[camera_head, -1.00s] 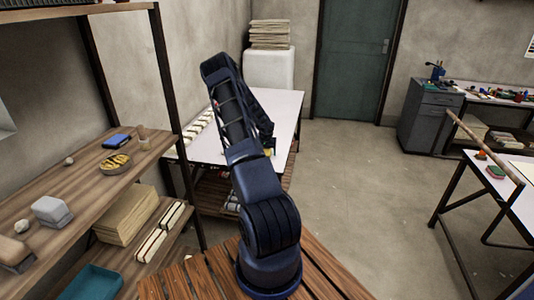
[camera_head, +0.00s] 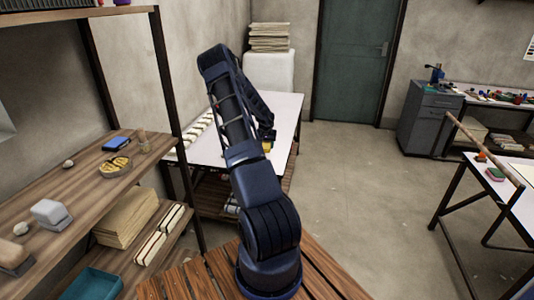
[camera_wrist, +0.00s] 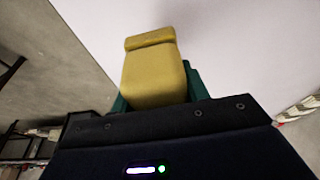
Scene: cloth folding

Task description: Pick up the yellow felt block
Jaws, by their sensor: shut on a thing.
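The yellow felt block (camera_wrist: 152,72) fills the upper middle of the wrist view, with a ridge across its far end. My gripper (camera_wrist: 158,88) is shut on it, with green fingers showing on both sides of the block. In the head view, a small yellow patch of the block (camera_head: 267,146) shows under the end of my arm, near the right side of the white-topped table (camera_head: 286,108). My gripper's fingers are mostly hidden there by my own arm. I cannot clearly tell the gap between the block and the tabletop.
Several pale rolls (camera_head: 197,133) lie along the table's left side. A wooden shelf unit (camera_head: 95,190) with small items stands at the left. A white cabinet with stacked cloths (camera_head: 269,37) is behind the table. The floor (camera_head: 350,170) to the right is clear.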

